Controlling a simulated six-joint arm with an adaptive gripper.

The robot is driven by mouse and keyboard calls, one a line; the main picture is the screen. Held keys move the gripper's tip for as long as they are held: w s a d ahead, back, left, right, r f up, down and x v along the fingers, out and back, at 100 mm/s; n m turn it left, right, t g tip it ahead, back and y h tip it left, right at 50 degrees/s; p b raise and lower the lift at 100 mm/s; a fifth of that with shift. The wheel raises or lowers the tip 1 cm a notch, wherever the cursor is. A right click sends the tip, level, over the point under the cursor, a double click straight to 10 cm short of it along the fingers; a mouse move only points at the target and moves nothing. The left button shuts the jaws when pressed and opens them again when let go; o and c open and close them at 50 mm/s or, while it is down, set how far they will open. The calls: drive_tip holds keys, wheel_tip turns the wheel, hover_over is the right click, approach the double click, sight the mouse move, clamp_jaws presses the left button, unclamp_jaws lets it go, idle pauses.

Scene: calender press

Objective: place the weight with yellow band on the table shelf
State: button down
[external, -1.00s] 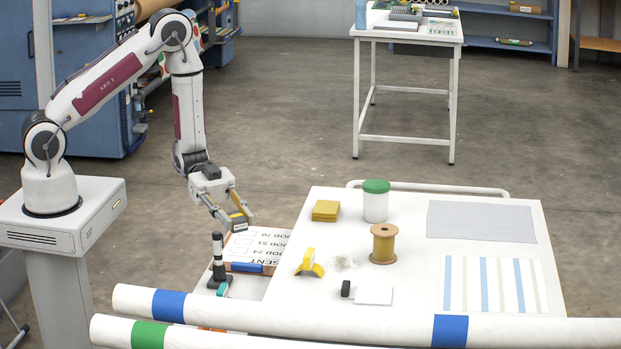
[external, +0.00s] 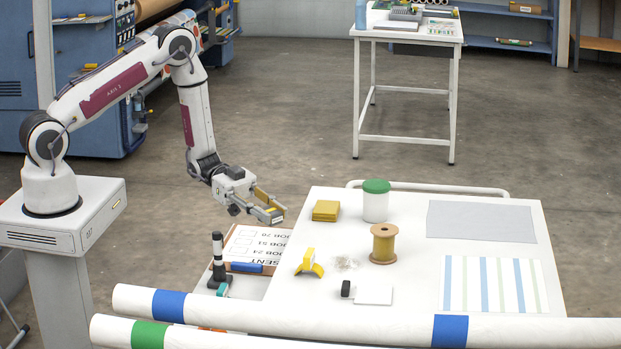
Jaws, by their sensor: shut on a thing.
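My gripper (external: 273,208) is shut on a small grey weight (external: 273,216) with a yellow band. It holds the weight in the air, above the clipboard end of the lower shelf and just left of the white table top (external: 400,215). The fingers cover part of the weight. The shelf (external: 246,287) is a pale surface along the table's left side, lower than the top. It is partly covered by the clipboard and the rolls in front.
The shelf carries a clipboard with a job list (external: 258,246), a blue item (external: 247,267) and a black-and-white upright tool (external: 218,262). A yellow pad (external: 326,210), green-lidded jar (external: 376,202) and spool (external: 383,243) stand on the top. Long rolls (external: 260,309) cross the front.

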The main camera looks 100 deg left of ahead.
drive_tip(key=w+a+n+t+y, duration=0.1)
drive_tip(key=w+a, duration=0.1)
drive_tip(key=a, duration=0.5)
drive_tip(key=w+a+f+n+y, duration=0.1)
drive_tip(key=w+a+y, duration=0.1)
drive_tip(key=a, duration=0.5)
drive_tip(key=w+a+f+n+t+y, duration=0.1)
drive_tip(key=w+a+n+y, duration=0.1)
drive_tip(key=a, duration=0.5)
drive_tip(key=shift+w+a+f+t, duration=0.15)
drive_tip(key=shift+a+t, duration=0.15)
drive_tip(key=w+a+r+n+y, duration=0.2)
drive_tip(key=a+y, duration=0.1)
drive_tip(key=a, duration=0.6)
wheel_tip(320, 180, up, 2)
drive_tip(key=n+t+y, duration=0.1)
drive_tip(key=n+y, duration=0.1)
hover_over(335, 197)
drive_tip(key=shift+f, duration=2.5)
drive_tip(key=shift+f, duration=0.15)
drive_tip(key=shift+f, duration=2.15)
drive_tip(key=shift+f, duration=0.15)
